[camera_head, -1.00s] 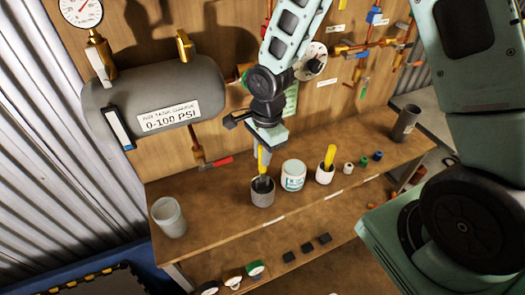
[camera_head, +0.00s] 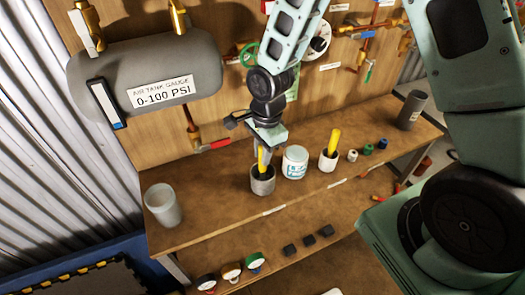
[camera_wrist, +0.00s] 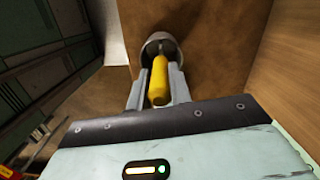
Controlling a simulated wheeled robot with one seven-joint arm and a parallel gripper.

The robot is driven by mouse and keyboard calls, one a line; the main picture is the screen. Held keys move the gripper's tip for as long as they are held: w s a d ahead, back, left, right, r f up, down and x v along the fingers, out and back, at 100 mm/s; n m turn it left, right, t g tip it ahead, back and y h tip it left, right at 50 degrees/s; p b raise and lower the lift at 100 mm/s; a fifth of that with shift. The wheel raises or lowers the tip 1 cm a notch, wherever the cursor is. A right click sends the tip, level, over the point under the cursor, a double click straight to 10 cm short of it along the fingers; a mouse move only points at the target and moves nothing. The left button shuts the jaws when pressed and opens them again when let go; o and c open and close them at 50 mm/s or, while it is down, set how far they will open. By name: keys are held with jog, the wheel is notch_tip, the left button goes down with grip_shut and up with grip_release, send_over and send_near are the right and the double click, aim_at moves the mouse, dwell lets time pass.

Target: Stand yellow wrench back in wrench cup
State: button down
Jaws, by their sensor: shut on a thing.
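The yellow wrench (camera_head: 261,160) is upright, its lower end inside a dark grey cup (camera_head: 263,185) on the bench. My gripper (camera_head: 263,158) is right above the cup and shut on the wrench's yellow handle. In the wrist view the handle (camera_wrist: 160,78) lies between my two fingers (camera_wrist: 158,88), and the grey cup's rim (camera_wrist: 161,38) shows just beyond them. The wrench's lower end is hidden in the cup; whether it touches the bottom cannot be seen.
A white labelled tub (camera_head: 294,163) stands right beside the cup. Past it is a white cup (camera_head: 328,163) with another yellow handle. A translucent cup (camera_head: 163,206) stands at the left, and a dark cylinder (camera_head: 411,110) at the far right. The grey tank (camera_head: 150,75) hangs behind.

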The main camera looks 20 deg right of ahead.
jog(key=c, duration=1.2)
grip_release()
jog(key=shift+r, duration=0.15)
jog(key=r, duration=0.5)
jog(key=d+r+b, duration=0.1)
jog(key=r, duration=0.5)
jog(key=r+b, duration=0.1)
jog(key=r, duration=0.5)
jog(key=shift+w+d, duration=0.1)
jog(key=shift+d, duration=0.2)
